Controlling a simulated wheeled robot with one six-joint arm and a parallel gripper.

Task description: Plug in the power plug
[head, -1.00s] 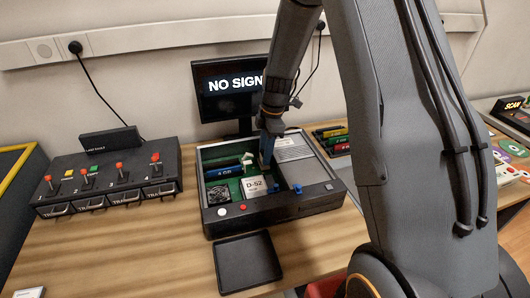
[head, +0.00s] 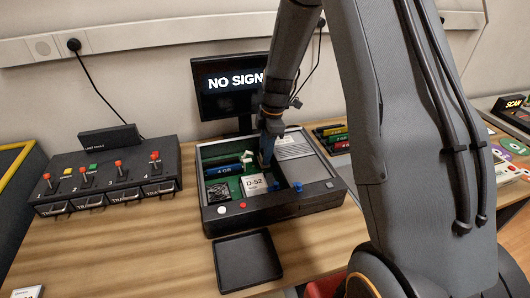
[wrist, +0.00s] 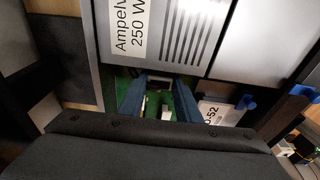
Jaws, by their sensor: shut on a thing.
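An open black computer case (head: 270,217) lies on the table, with a green board, a D-52 block (head: 254,184) and a silver power supply (head: 293,146) inside. My gripper (head: 266,158) reaches down into the case beside the power supply. In the wrist view my gripper (wrist: 160,84) has its two blue-grey fingers in front of the power supply (wrist: 150,40), labelled 250 W. The fingers are shut on a small piece at their tips, presumably the power plug; its shape is mostly hidden. Small white connectors (head: 245,158) show on the board left of the gripper.
A monitor (head: 229,86) reading NO SIGNAL stands behind the case. A black tray (head: 247,261) lies empty in front. A box with several red-topped levers (head: 110,180) stands at left, and coloured modules (head: 333,135) lie behind right. Case walls surround the gripper.

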